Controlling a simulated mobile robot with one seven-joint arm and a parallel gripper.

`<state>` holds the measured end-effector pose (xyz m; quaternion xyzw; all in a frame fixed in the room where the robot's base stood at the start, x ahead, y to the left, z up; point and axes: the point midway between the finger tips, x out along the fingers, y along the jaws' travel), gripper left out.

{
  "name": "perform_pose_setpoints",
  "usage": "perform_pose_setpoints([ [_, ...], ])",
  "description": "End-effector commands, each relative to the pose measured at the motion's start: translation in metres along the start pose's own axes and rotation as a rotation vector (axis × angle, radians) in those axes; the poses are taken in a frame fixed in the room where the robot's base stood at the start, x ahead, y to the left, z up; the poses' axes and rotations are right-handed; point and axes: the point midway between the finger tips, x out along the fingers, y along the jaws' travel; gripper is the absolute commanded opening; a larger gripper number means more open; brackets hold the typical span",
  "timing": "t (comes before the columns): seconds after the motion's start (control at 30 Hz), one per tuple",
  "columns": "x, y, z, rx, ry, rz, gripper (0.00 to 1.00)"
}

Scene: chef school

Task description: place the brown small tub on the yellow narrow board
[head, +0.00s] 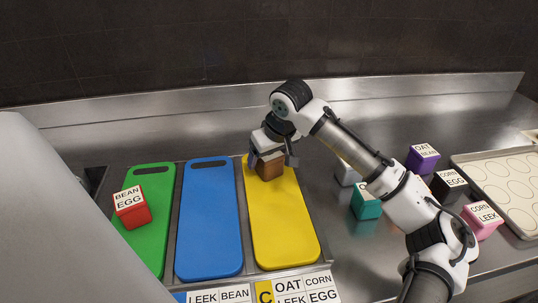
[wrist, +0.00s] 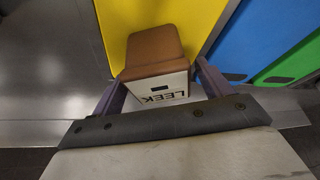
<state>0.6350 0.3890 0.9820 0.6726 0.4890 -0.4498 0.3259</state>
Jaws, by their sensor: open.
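The brown small tub (head: 269,167) stands on the upper part of the yellow narrow board (head: 283,222). In the wrist view the tub (wrist: 153,48) shows its brown side and a white face lettered LEEK, with the yellow board (wrist: 195,22) beneath it. My gripper (head: 274,156) is at the tub, with its fingers spread on either side. The wrist view shows my gripper's fingers (wrist: 158,86) apart, with the tub between and just beyond them. I cannot tell whether either finger touches it.
A blue board (head: 208,225) and a green board (head: 148,240) lie to the left; a red tub (head: 132,207) stands on the green one.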

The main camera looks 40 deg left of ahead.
Motion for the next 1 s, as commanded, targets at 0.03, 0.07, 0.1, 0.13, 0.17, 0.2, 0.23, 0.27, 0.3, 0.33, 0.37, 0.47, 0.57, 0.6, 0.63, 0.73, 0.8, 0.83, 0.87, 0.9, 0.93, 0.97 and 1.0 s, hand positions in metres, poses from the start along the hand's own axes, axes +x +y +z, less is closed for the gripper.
perform_pose_setpoints([
  [0.03, -0.002, 0.000, -0.001, 0.000, 0.000, 0.001, 0.78],
  [0.07, -0.004, 0.000, -0.002, 0.000, 0.000, 0.002, 0.78],
  [0.1, -0.006, 0.000, -0.001, 0.001, 0.002, 0.001, 0.78],
  [0.13, -0.009, 0.000, -0.001, 0.001, 0.002, 0.001, 0.78],
  [0.17, -0.013, 0.000, -0.001, 0.001, 0.002, 0.001, 0.78],
  [0.2, -0.020, 0.000, -0.001, 0.000, 0.003, 0.001, 0.78],
  [0.23, -0.026, 0.000, -0.001, 0.000, 0.003, 0.001, 0.78],
  [0.27, -0.032, 0.000, -0.001, 0.000, 0.004, 0.002, 0.78],
  [0.3, -0.041, 0.000, -0.001, -0.001, 0.003, 0.002, 0.78],
  [0.33, -0.048, 0.000, -0.001, -0.001, 0.004, 0.001, 0.78],
  [0.37, -0.055, 0.000, -0.001, -0.001, 0.003, 0.001, 0.78],
  [0.47, -0.077, 0.000, -0.001, -0.002, 0.003, 0.001, 0.78],
  [0.57, -0.096, 0.000, -0.001, -0.001, 0.003, 0.001, 0.78],
  [0.6, -0.102, 0.000, -0.001, -0.002, 0.002, 0.000, 0.78],
  [0.63, -0.106, 0.000, -0.001, -0.001, 0.001, 0.001, 0.78],
  [0.73, -0.116, 0.000, -0.001, -0.001, 0.001, 0.001, 0.78],
  [0.8, -0.120, 0.000, -0.001, 0.000, 0.000, 0.000, 0.78],
  [0.83, -0.121, 0.000, -0.001, 0.000, 0.000, 0.000, 0.78],
  [0.87, -0.122, 0.000, -0.001, 0.000, 0.000, 0.000, 0.78],
  [0.9, -0.123, 0.000, -0.001, 0.000, 0.000, 0.000, 0.78],
  [0.93, -0.123, 0.000, -0.001, 0.000, 0.000, 0.000, 0.78],
  [0.97, -0.123, 0.000, -0.001, 0.000, 0.000, 0.000, 0.78],
  [1.0, -0.123, 0.000, -0.001, 0.000, 0.000, 0.000, 0.78],
])
